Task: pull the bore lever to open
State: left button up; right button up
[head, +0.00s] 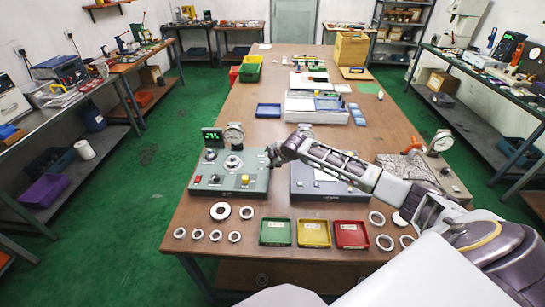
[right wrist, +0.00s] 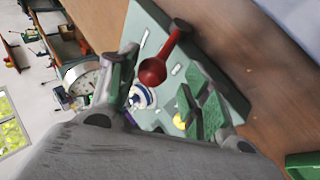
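The bore lever (right wrist: 154,71), a red arm with a round red knob, shows in the right wrist view over the green-grey gauge station (right wrist: 143,30). In the head view the same station (head: 210,188) stands on the near part of the table; I cannot make out the lever there, beside my gripper. My right gripper (head: 273,156) is at the station's right edge. In the right wrist view its fingers (right wrist: 166,88) are apart, with the knob showing between them; contact cannot be told. My left gripper is not in view.
A dial gauge (head: 234,136) and green display (head: 212,136) stand at the station's back. Green (head: 275,233), yellow (head: 314,234) and red (head: 352,235) trays lie in front. Loose metal rings lie on both sides of them. A second grey station (head: 315,188) is under my right arm.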

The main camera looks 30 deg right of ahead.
jog(key=shift+d+r, duration=0.1)
jog(key=shift+r, duration=0.1)
jog(key=v, duration=1.1)
jog(key=shift+s+r, duration=0.15)
jog(key=shift+s, duration=0.1)
jog(key=shift+o, duration=0.3)
dwell(1.3)
